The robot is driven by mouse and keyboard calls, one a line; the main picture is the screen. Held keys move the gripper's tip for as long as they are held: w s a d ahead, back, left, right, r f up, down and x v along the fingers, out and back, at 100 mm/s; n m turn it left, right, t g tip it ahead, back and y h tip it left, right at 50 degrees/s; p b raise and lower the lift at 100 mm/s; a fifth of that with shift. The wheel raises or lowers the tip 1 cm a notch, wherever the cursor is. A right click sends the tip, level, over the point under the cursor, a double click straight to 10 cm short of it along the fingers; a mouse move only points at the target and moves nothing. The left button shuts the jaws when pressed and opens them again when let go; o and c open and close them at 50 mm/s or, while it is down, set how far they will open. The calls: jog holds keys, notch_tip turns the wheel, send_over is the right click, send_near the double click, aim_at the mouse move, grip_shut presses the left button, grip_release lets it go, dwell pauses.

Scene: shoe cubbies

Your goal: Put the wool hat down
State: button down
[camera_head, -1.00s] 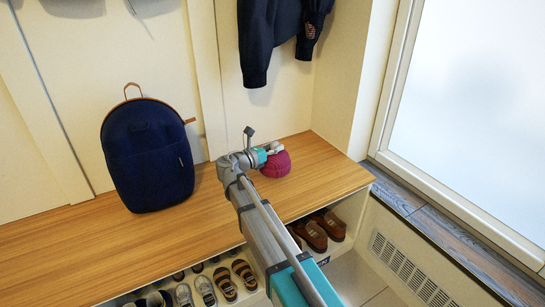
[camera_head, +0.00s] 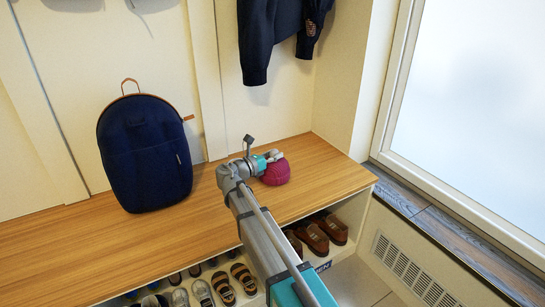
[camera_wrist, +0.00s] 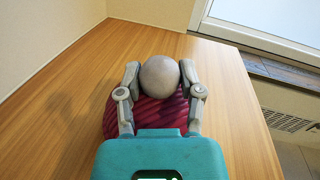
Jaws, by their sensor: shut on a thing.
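The wool hat (camera_head: 276,174) is dark pink with a grey pompom. It is at the right part of the wooden bench top (camera_head: 320,172), and appears to rest on it. In the wrist view the ribbed hat (camera_wrist: 152,116) lies under my gripper, and the round pompom (camera_wrist: 160,76) sits between the two fingers. My gripper (camera_wrist: 160,80) is shut on the pompom, one finger at each side. In the head view my gripper (camera_head: 273,157) reaches the hat from the left. The hat's near part is hidden by the gripper body in the wrist view.
A navy backpack (camera_head: 146,152) stands on the bench to the left. A dark jacket (camera_head: 275,35) hangs above. Brown shoes (camera_head: 312,237) and sandals (camera_head: 244,277) sit in cubbies below. The bench's right end is near a window. Bench top right of the hat is clear.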

jog(key=shift+f, duration=0.1)
jog(key=shift+c, duration=1.2)
grip_release()
jog(key=shift+r, duration=0.2)
jog(key=v, duration=1.2)
